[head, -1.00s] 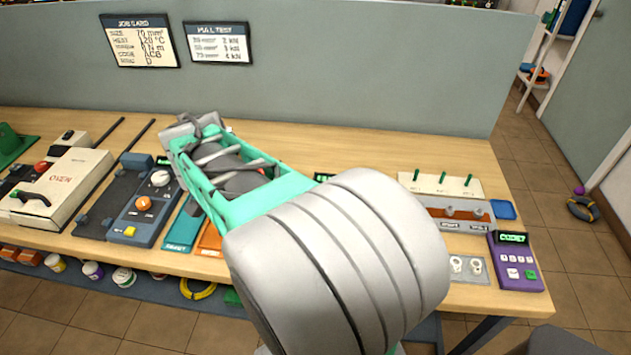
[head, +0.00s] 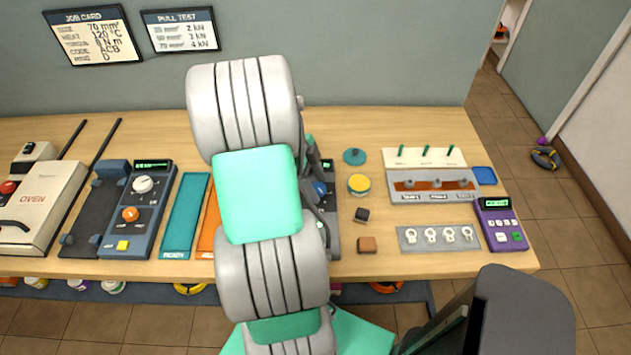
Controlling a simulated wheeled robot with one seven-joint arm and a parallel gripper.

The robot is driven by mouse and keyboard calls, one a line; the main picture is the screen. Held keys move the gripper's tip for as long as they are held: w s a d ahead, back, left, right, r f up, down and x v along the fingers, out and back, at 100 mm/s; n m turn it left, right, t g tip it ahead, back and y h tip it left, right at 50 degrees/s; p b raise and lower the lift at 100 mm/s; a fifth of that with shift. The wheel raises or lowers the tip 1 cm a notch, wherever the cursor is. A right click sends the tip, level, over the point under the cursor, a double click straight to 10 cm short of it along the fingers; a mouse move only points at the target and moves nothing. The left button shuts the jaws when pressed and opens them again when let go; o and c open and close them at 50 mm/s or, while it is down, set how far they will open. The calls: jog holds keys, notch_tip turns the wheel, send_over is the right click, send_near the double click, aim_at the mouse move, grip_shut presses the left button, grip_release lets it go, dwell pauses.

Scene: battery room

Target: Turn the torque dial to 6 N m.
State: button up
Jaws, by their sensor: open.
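My gripper (head: 314,172) is mostly hidden behind my own arm at mid-bench; only a thin strip of its grey and green parts shows. It is open, and nothing is seen in it. Just right of it, a blue knob (head: 320,188) shows on a grey unit (head: 334,240), with part of a small display above. My arm covers most of this unit, so I cannot read its label or setting or tell whether the gripper touches the knob. Another grey-blue unit (head: 148,190) at the left has a white knob (head: 143,184) and an orange knob (head: 130,214).
The job card (head: 92,36) hangs on the back panel. A white oven (head: 38,205) stands far left. Teal (head: 184,218) and orange strips lie beside my arm. To the right are a yellow-topped round item (head: 359,184), small blocks, peg racks and a purple keypad (head: 498,224).

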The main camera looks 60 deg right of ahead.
jog(key=shift+c, duration=0.5)
grip_shut()
